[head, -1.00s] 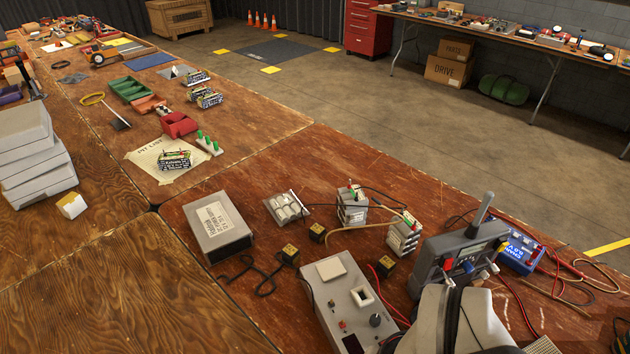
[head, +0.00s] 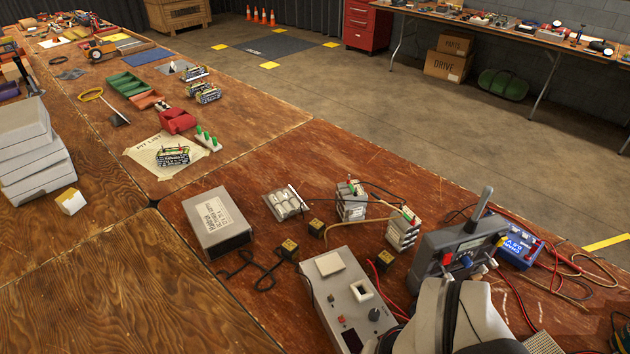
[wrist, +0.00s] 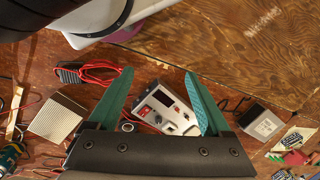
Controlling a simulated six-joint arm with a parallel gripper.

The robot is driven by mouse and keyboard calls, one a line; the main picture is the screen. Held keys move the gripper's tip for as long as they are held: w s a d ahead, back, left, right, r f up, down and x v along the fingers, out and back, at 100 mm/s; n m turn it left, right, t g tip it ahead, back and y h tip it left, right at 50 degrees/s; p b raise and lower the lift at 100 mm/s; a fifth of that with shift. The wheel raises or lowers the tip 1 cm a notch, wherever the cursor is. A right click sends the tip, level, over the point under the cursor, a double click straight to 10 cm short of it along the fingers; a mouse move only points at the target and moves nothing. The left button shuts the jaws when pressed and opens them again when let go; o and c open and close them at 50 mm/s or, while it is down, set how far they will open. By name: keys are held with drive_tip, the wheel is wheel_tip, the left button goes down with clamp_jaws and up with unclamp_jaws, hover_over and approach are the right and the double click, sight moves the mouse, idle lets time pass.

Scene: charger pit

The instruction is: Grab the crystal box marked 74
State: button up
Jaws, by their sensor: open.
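Three small brass-and-black cubes lie on the red-brown bench in the head view: a left cube (head: 289,249), a middle cube (head: 317,228) and a right cube (head: 384,261). They look like crystal boxes, but their markings are too small to read, so I cannot tell which bears 74. My gripper (wrist: 159,73) shows in the wrist view with its two green fingers spread apart and nothing between them. It points down over the bench, above a grey control unit (wrist: 158,106). My fingers are not visible in the head view.
The grey control unit (head: 348,297) stands close to the right cube, with red wires. A grey metal box (head: 217,226) is left of the cubes; battery packs (head: 351,201) stand behind. Black cable lies beside the left cube.

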drive_tip(key=w+d+n+g+h, duration=0.1)
drive_tip(key=w+d+n+h, duration=0.2)
drive_tip(key=w+n, duration=0.3)
drive_tip(key=n+t+h, duration=0.8)
drive_tip(key=n+t, duration=0.3)
drive_tip(key=n, duration=1.6)
hover_over(313, 227)
drive_tip(key=s+a, duration=1.1)
drive_tip(key=s, duration=0.2)
wheel_tip(313, 227, down, 14)
drive_tip(key=x, duration=1.6)
drive_tip(key=shift+w+a, duration=0.2)
drive_tip(key=shift+w, duration=0.15)
clamp_jaws()
